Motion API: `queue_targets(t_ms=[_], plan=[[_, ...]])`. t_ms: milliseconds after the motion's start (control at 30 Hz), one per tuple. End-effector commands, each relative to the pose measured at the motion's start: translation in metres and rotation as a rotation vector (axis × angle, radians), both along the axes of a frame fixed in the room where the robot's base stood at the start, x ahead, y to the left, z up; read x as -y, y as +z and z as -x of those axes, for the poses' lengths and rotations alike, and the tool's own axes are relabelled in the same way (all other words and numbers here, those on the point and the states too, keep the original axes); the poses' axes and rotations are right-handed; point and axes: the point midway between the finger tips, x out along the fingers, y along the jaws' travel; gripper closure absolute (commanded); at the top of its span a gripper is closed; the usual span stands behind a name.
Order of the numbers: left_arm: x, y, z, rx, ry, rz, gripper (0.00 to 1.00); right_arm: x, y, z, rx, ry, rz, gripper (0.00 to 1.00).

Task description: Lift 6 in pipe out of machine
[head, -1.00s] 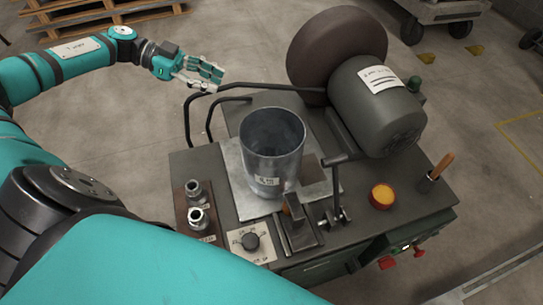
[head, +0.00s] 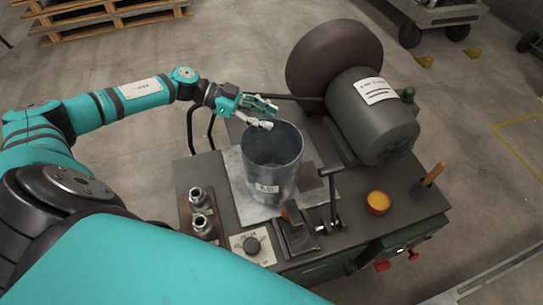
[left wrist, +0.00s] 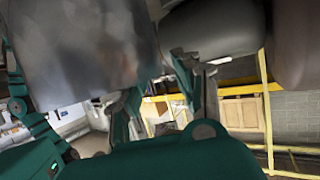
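The 6 in pipe (head: 272,170) is a grey metal cylinder with a small label on its front. It stands upright on the machine's metal plate (head: 239,190), its open end up. My left gripper (head: 271,114) is open and empty at the pipe's back rim, above or just behind it; I cannot tell if they touch. In the left wrist view the pipe (left wrist: 75,45) fills the upper left, close to the open fingers (left wrist: 155,85). My right gripper is not in view.
The machine (head: 330,245) carries a big dark wheel (head: 325,60) and a grey motor (head: 375,125) behind right of the pipe. A lever (head: 334,185), an orange button (head: 377,202) and two fittings (head: 199,210) stand around it. Black bent rails are at the back left.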

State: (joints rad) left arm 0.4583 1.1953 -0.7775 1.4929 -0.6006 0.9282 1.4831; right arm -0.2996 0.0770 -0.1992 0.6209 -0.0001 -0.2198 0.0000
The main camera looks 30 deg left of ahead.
Motion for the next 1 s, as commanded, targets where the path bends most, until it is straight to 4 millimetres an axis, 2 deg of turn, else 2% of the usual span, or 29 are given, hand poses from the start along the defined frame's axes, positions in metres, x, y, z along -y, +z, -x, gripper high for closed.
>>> queue_targets(t_ms=[33, 200, 467, 500, 733, 1000], plan=[[0.009, 0.001, -0.002, -0.001, -0.002, 0.006, 0.68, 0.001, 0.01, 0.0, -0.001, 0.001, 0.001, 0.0], [0.026, -0.009, -0.009, 0.0, -0.001, 0.002, 0.68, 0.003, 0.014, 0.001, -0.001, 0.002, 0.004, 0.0], [0.029, -0.013, -0.01, 0.0, 0.001, 0.0, 0.68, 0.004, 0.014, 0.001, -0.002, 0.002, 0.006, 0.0], [0.029, -0.013, -0.01, 0.0, 0.001, 0.0, 0.69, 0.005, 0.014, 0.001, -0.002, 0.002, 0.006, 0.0], [0.029, -0.013, -0.01, 0.0, 0.0, 0.0, 0.99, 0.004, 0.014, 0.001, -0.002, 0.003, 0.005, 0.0], [0.029, -0.013, -0.01, 0.0, 0.0, 0.001, 1.0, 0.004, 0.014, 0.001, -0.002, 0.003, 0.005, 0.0]])
